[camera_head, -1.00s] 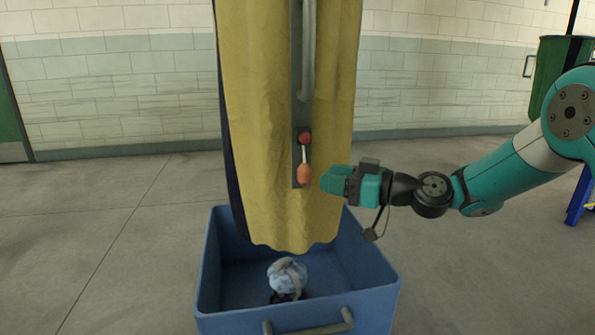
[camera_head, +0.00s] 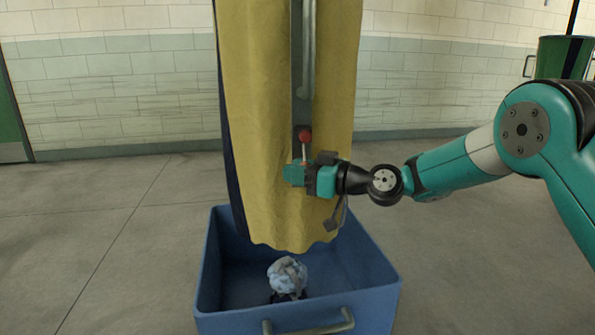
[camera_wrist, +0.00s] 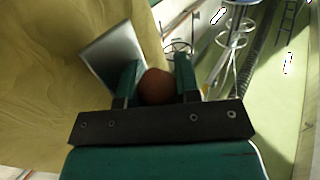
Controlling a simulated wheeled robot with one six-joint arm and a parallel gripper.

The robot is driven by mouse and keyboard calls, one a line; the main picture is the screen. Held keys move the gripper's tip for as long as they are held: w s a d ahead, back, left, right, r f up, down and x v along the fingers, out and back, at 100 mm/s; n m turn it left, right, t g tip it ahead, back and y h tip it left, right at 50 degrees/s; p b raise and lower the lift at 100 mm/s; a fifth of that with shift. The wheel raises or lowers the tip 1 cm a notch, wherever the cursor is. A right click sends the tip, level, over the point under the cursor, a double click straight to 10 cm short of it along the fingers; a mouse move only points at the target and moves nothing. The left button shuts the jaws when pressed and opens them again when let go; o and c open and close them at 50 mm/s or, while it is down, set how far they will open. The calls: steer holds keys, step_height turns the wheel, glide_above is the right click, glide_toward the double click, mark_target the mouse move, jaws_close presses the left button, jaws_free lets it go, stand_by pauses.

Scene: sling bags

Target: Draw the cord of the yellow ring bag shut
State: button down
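The yellow bag (camera_head: 262,120) hangs above a blue bin, with a grey metal strip (camera_head: 298,65) down its front. A red knob (camera_head: 304,134) sits low on the strip, and a short pale cord shows just below it. My gripper (camera_head: 293,174) is at the cord's lower end, in front of the bag. In the wrist view, the orange-brown cord pull (camera_wrist: 157,88) lies between the two fingers of my gripper (camera_wrist: 158,78). The fingers look apart, with a slim gap on the right side. In the head view my gripper hides the pull.
The blue bin (camera_head: 208,285) stands under the bag, with a pale blue bundle (camera_head: 287,274) inside. The bag's lower edge hangs into the bin's opening. A green bin (camera_head: 560,58) stands at the back right. The floor to the left is clear.

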step_height(320, 180, down, 11)
steer(key=b, duration=0.9)
steer(key=c, duration=1.1)
jaws_free()
steer(key=shift+r, duration=0.1)
steer(key=shift+d+r, duration=0.1)
steer(key=shift+d, duration=0.05)
